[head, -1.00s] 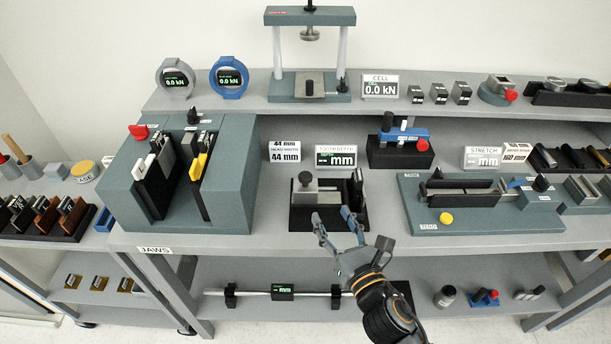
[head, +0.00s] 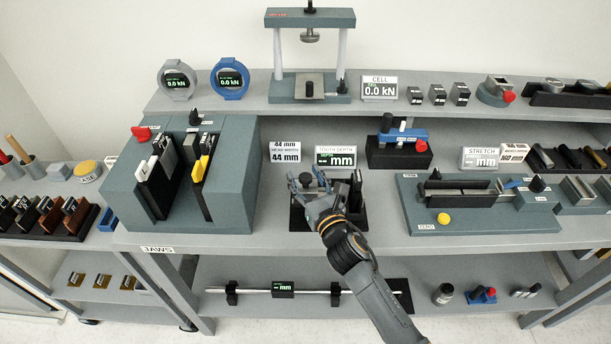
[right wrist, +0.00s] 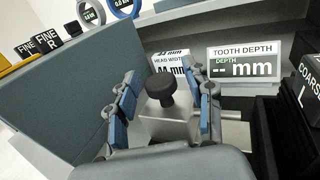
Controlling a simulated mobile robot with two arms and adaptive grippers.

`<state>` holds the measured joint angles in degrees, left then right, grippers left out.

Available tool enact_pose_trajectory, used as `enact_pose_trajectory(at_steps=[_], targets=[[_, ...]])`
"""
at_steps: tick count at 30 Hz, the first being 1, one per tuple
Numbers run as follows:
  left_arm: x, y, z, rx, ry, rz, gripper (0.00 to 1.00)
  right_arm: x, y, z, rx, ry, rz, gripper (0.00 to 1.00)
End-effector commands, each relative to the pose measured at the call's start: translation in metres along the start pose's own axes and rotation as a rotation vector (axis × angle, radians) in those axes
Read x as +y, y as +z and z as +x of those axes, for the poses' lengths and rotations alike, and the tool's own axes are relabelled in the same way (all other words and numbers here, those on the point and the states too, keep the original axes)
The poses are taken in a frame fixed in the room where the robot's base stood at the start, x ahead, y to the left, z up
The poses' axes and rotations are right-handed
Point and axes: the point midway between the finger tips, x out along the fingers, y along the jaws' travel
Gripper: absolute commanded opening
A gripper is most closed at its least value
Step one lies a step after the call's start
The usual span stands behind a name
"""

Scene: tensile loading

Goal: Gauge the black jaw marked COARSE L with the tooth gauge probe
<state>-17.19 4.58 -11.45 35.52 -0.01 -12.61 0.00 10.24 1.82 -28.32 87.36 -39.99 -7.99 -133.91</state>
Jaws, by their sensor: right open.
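The tooth gauge probe, a grey block with a black knob, stands on its dark base; in the right wrist view the block (right wrist: 165,128) and knob (right wrist: 161,89) are plain, and in the head view the knob (head: 305,178) shows above my gripper. My right gripper (head: 310,186) is open, its blue-padded fingers on either side of the block; I cannot tell whether they touch it. In the right wrist view the black jaw marked COARSE L (right wrist: 308,85) stands at the right edge. It also shows in the head view (head: 357,187). My left gripper is out of view.
The tooth depth display (head: 336,157) behind reads dashes in mm. The grey-green jaw rack (head: 232,195) with several jaws stands close on the left. The stretch fixture (head: 470,222) is on the right.

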Motion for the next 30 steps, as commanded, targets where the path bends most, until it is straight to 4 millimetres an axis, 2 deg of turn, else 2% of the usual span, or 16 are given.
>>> enact_pose_trajectory(at_steps=[9,15,17,23,30], targets=[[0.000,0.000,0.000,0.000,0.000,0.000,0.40,0.000,0.000,0.002,0.000,0.000,0.001,0.50],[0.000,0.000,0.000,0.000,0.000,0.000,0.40,0.000,0.000,0.002,0.000,0.000,0.001,0.09],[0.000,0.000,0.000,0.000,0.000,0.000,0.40,0.000,0.000,0.002,0.000,-0.001,0.001,0.00],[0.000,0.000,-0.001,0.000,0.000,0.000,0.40,-0.003,0.000,0.001,0.001,-0.001,-0.001,0.00],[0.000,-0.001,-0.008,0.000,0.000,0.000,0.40,-0.032,0.000,-0.012,0.001,0.000,-0.002,0.00]])
